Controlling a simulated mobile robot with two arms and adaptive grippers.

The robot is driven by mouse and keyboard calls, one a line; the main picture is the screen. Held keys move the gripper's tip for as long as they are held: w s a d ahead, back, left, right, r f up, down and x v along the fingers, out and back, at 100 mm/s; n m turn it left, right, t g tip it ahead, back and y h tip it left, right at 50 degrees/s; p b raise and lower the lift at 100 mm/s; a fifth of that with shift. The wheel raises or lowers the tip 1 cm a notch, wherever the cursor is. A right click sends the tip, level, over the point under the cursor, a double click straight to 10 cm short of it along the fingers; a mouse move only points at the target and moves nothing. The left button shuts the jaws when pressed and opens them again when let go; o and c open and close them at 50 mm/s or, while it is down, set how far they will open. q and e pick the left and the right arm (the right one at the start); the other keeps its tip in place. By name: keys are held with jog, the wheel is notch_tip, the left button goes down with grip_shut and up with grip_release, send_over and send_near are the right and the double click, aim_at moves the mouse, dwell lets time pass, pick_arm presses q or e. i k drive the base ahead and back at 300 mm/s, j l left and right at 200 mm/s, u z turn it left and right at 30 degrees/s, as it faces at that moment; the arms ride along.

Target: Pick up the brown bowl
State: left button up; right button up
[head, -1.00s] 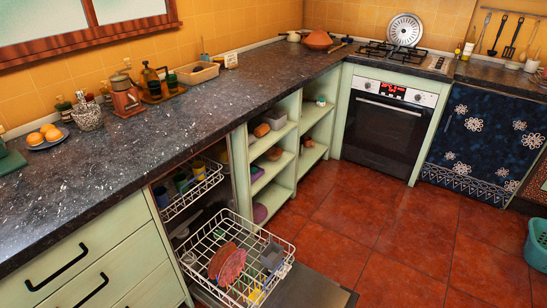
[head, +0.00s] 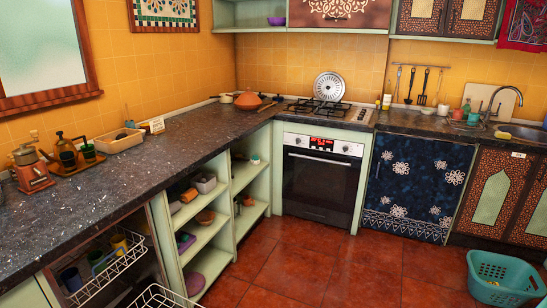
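A small brown, bowl-shaped thing (head: 205,217) sits on the middle shelf of the open green shelf unit in the head view. It looks like the brown bowl, but it is small and I cannot be sure. Neither of my grippers shows in the head view.
A dark speckled counter (head: 150,165) runs above the open shelf unit (head: 222,240). The open dishwasher's racks (head: 105,268) jut out at the lower left. A teal basket (head: 502,277) stands on the right. The red tiled floor (head: 340,270) between is clear.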

aim_at(205, 218)
jog(key=i+l+z, duration=0.15)
jog(key=i+l, duration=0.3)
jog(key=i+l+z, duration=0.15)
jog(key=i+l, duration=0.2)
jog(key=i+l+z, duration=0.15)
jog(key=i+l, duration=0.15)
jog(key=i, duration=0.3)
jog(key=i+l+z, duration=0.2)
jog(key=i, duration=0.3)
